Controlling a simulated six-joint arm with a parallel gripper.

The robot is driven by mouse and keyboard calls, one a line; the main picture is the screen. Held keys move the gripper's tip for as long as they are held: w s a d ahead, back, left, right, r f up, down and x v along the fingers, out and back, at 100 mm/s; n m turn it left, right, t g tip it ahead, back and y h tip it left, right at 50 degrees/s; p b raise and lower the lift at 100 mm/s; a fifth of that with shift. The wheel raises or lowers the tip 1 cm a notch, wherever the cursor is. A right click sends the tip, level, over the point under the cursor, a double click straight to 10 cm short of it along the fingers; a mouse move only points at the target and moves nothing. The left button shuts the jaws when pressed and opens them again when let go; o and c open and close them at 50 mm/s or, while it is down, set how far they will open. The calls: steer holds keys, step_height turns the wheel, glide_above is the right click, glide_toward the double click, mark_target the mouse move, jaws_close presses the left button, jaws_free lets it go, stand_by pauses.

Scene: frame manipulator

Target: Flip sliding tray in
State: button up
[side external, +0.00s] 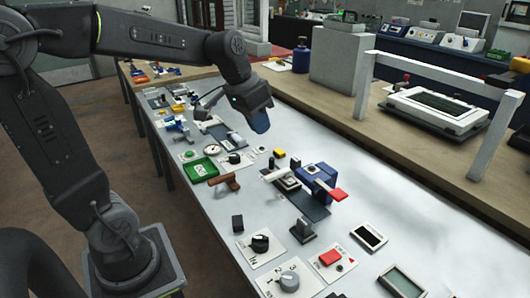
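My gripper (260,122) hangs over the white bench, pointing down. Its end looks dark with a bluish tip, and its fingers cannot be made out, so open or shut does not show. To its lower right, apart from it, a blue block device (318,172) stands on the bench. A dark flat plate (308,204) lies at its front, and a red piece (337,194) sticks out at its right. A pale bar and a small framed part sit at its left. I cannot tell for sure which part is the sliding tray.
The bench (400,205) carries a green tray (200,169), a brown-handled part (223,181), rotary knobs (260,243), a red button panel (330,258) and small screens (369,235). Bare bench lies right of the blue device. A white frame (430,68) stands on the back counter.

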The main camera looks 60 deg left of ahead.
steer(key=shift+h, duration=0.5)
steer(key=w+a+f, duration=0.1)
steer(key=w+a, duration=0.3)
steer(key=a, duration=0.1)
steer(key=w+a+f, duration=0.1)
steer(key=w+a, duration=0.1)
steer(key=a, duration=0.1)
steer(key=shift+w+f, duration=0.3)
steer(key=shift+w, duration=0.05)
jaws_close()
steer(key=w+a+f, duration=0.1)
steer(key=a+f, duration=0.3)
steer(key=a, duration=0.3)
steer(key=w+a+f+t+h, duration=0.1)
steer(key=w+a+f, duration=0.1)
steer(key=a+f, duration=0.3)
steer(key=w+a+f+n+h, duration=0.1)
steer(key=a+f, duration=0.4)
steer(key=a, duration=0.6)
steer(key=shift+w+a+f, duration=0.25)
steer(key=shift+w, duration=0.2)
